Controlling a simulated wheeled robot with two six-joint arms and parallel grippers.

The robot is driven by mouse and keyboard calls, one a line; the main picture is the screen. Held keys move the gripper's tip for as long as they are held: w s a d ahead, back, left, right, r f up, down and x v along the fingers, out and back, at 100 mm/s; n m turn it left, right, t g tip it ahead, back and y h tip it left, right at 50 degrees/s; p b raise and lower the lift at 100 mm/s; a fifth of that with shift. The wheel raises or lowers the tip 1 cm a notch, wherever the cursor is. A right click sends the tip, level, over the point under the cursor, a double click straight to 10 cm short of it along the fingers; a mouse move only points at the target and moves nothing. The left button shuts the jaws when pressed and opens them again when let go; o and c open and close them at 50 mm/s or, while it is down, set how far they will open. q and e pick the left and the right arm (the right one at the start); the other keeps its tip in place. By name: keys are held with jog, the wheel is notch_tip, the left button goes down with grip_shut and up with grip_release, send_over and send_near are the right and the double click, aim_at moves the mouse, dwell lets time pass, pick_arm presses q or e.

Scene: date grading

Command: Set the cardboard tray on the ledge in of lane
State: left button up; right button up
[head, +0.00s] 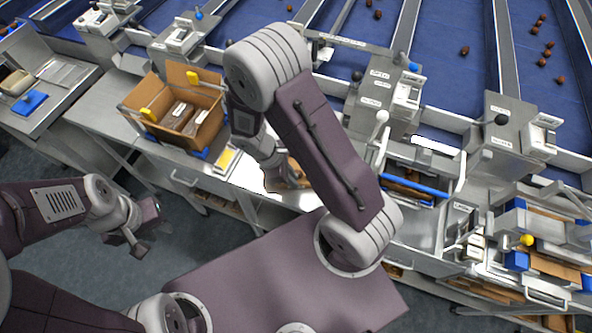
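A small patch of brown cardboard (298,172) shows on the bench beside my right gripper; it may be the cardboard tray, but most of it is hidden behind my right arm. My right gripper (282,178) is low over the bench, close to that patch. Its fingers are largely covered, so I cannot tell whether it holds anything. My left gripper (146,229) is open and empty over the floor, in front of the bench. Which lane has the ledge is not clear from here.
Blue lanes (455,75) with scattered dates run behind metal dividers. Lever-topped metal units (385,92) line the front. A blue bar (415,186) crosses a bay at right.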

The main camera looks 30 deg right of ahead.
aim_at(303, 184)
jog(key=x, duration=0.3)
jog(key=shift+f, duration=0.15)
jog(key=shift+d+f, duration=0.15)
jog(key=shift+f, duration=0.15)
grip_shut()
jog(key=shift+r, duration=0.1)
dwell(1.1)
